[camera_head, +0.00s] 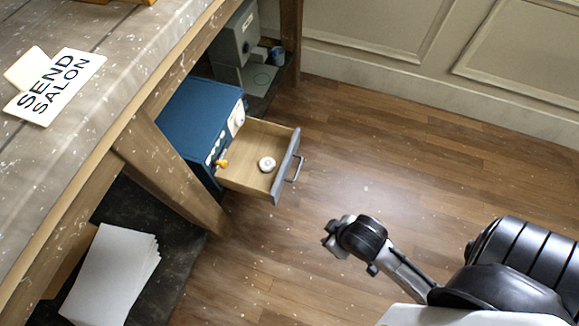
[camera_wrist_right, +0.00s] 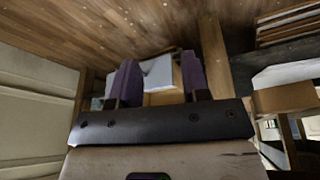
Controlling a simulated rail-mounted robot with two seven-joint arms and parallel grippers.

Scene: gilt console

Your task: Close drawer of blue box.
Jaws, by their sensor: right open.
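The blue box (camera_head: 190,115) sits on the low shelf under the worktop. Its drawer (camera_head: 245,170) is pulled well out, with a grey front and a bar handle (camera_head: 295,168) facing right. A round white item (camera_head: 267,164) lies in the drawer. My right gripper (camera_head: 333,236) is above the floor, to the lower right of the drawer and apart from it. In the right wrist view its two purple fingers (camera_wrist_right: 159,72) are spread, with a pale panel, likely the drawer, beyond them. My left gripper is not in view.
A wooden table leg (camera_head: 175,175) stands just in front of the box. A grey machine (camera_head: 237,40) and a small blue cup (camera_head: 277,55) are behind it. White paper (camera_head: 110,275) lies on the near shelf. The floor (camera_head: 370,150) right of the drawer is clear.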

